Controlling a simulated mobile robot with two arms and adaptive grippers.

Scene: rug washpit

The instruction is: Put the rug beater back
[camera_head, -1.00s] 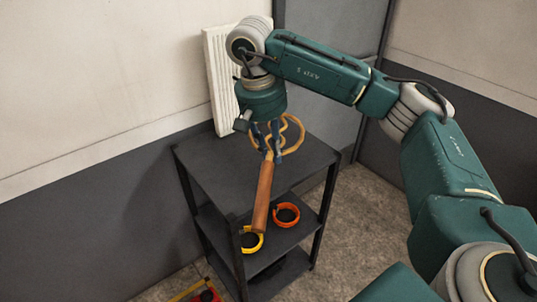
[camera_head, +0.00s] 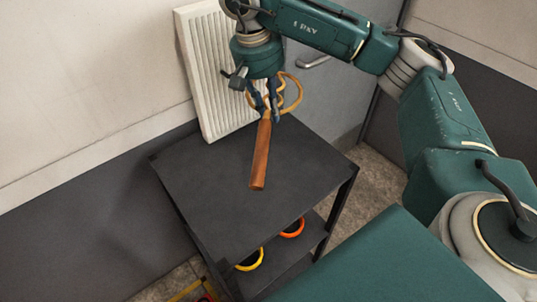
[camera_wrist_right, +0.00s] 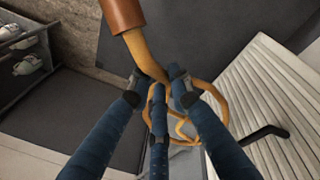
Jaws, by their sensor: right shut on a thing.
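The rug beater has a brown wooden handle (camera_head: 261,155) and a looped tan head (camera_head: 291,92). My right gripper (camera_head: 268,108) is shut on the rug beater near where the handle meets the head. The handle points down and toward the camera, over the black shelf unit's top (camera_head: 215,185). I cannot tell whether it touches that top. In the right wrist view, the fingers (camera_wrist_right: 160,95) close around the beater's tan neck (camera_wrist_right: 145,55), with the loops partly hidden behind them. My left gripper is not in view.
A yellow ring (camera_head: 252,262) and an orange ring (camera_head: 294,229) show on the lower shelf. The unit's top looks clear. A grey door with a handle (camera_head: 314,62) is at the back.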

